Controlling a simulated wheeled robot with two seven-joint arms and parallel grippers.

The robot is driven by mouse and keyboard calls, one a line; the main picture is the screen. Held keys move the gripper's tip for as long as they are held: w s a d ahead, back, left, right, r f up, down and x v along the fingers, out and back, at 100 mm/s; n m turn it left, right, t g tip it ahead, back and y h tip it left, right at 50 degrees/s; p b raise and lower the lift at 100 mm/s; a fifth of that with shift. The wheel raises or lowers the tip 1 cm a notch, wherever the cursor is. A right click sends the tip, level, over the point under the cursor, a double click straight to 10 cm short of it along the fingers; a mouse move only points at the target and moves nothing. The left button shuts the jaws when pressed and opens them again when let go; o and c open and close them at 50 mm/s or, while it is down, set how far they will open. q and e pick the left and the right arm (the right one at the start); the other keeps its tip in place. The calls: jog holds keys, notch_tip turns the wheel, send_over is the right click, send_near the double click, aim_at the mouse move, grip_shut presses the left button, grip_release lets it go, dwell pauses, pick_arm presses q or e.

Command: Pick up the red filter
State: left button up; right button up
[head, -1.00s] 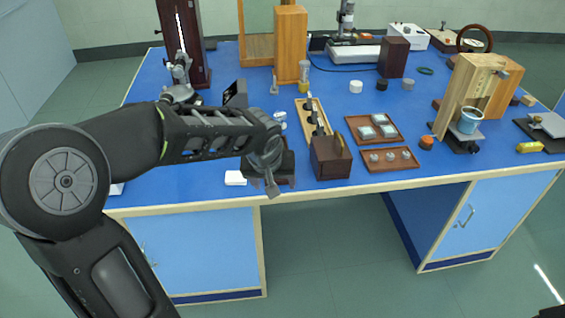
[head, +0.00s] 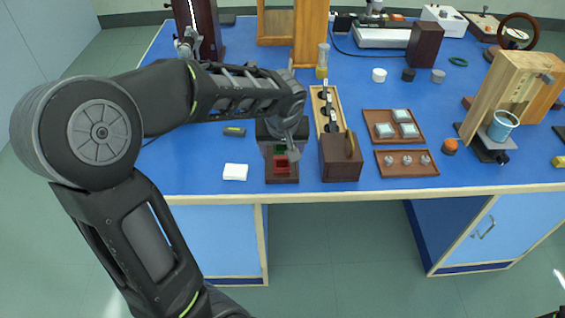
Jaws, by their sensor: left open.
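The red filter (head: 281,165) stands in a small dark brown wooden rack (head: 283,180) near the front edge of the blue bench. A green filter (head: 280,149) shows just behind it, partly covered by my gripper. My left gripper (head: 286,151) is open and reaches in from the left, over the back part of the rack. Its fingers are partly hidden by its own wrist, and I cannot tell whether they touch anything. The red filter appears free of the fingers. My right gripper is not in view.
A brown box (head: 340,160) stands close right of the rack. A white block (head: 235,172) lies to the left. A long wooden holder (head: 337,98) stands behind the box. Two brown trays lie further right, one behind the other (head: 393,112). The bench's front edge is close.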

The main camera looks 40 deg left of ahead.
aim_at(282, 157)
pick_arm(q)
jog(key=shift+w+a+f, duration=0.15)
jog(key=shift+f, duration=0.35)
jog(key=x, duration=0.5)
jog(key=shift+w+f+p, duration=0.1)
jog(key=shift+p, duration=0.3)
jog(key=shift+c, duration=0.4)
jog(key=c, duration=1.4)
